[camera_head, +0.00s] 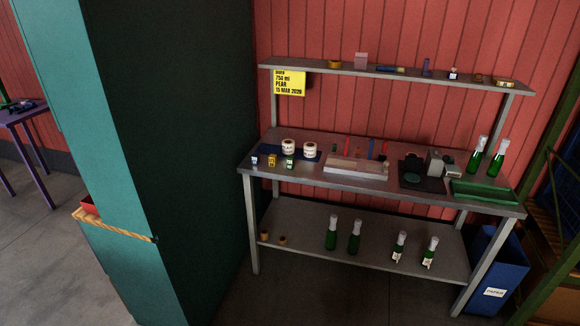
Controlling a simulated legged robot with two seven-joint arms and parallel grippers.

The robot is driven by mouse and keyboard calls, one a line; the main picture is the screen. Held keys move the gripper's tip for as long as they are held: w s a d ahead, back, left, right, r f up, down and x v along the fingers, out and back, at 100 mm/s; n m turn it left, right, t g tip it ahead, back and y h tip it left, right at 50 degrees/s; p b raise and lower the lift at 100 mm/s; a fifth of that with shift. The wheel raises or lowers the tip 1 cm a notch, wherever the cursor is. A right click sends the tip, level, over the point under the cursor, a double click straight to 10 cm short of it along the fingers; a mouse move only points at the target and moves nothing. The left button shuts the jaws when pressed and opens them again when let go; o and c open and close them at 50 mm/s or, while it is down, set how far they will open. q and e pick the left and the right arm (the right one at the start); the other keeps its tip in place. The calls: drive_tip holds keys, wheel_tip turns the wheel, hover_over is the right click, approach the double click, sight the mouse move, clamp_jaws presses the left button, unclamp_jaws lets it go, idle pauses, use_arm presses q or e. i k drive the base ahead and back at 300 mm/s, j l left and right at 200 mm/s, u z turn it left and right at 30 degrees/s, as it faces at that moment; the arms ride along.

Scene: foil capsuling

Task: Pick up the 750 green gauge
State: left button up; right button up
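A small green block with a pale marking (290,163) stands at the front left of the workbench top (310,176). It is the green one in a row of small blocks and looks like the green gauge, but its marking is too small to read. Neither of my grippers is in view.
White rolls (288,147) on a blue mat stand behind the blocks. A pale tray (356,168), a dark device (433,164), a green tray (482,195) and bottles (498,157) stand to the right. A tall teal cabinet (112,130) blocks the left. A blue bin (500,266) stands right.

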sight(290, 158)
drive_tip(key=i+j, duration=0.1)
drive_tip(key=i, duration=0.2)
drive_tip(key=i+l+u, duration=0.1)
drive_tip(key=u, duration=0.9)
